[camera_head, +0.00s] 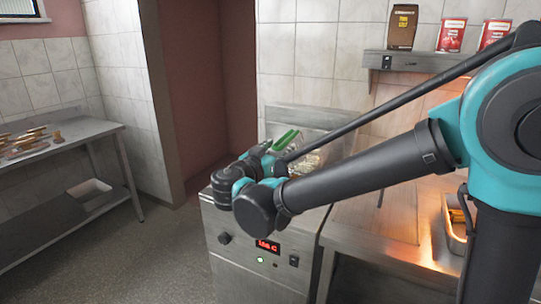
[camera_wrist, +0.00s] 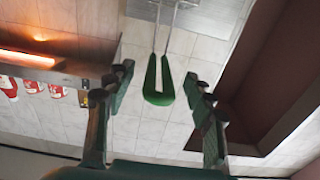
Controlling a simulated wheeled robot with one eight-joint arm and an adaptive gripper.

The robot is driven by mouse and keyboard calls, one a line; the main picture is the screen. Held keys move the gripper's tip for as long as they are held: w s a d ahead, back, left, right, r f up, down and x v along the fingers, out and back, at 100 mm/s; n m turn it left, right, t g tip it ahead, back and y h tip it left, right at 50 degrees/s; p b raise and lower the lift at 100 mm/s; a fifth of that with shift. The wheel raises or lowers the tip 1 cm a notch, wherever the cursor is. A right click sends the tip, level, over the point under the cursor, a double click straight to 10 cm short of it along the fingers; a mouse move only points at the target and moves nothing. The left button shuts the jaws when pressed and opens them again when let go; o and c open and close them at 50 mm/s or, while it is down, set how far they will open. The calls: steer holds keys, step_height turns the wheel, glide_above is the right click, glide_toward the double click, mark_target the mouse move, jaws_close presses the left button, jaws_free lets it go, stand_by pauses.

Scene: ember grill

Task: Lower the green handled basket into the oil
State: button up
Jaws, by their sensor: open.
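The green handle (camera_head: 286,140) of the basket stands above the back of the fryer (camera_head: 262,268). In the wrist view it is a green loop (camera_wrist: 151,92) on two thin metal rods, hanging into the picture from the top. My gripper (camera_wrist: 160,79) is open, with one finger on each side of the loop in that view. I see no contact with either finger. In the head view my wrist is over the fryer and hides much of its top. Part of the basket's wire and pale contents (camera_head: 307,161) shows behind my arm. The oil is hidden.
A wall shelf (camera_head: 425,61) with a brown bag (camera_head: 402,27) and red cans (camera_head: 452,35) is at the upper right. A lit metal tray (camera_head: 456,228) sits on the right counter. A steel table (camera_head: 62,150) with buns stands at left. The floor between is clear.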

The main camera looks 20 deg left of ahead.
steer(key=shift+w+d, duration=0.15)
steer(key=shift+w, duration=1.6)
steer(key=shift+c, duration=0.4)
jaws_close()
steer(key=shift+r, duration=0.1)
steer(key=shift+r, duration=2.3)
steer(key=shift+s, duration=0.15)
steer(key=shift+s+a, duration=0.2)
steer(key=shift+s, duration=2.1)
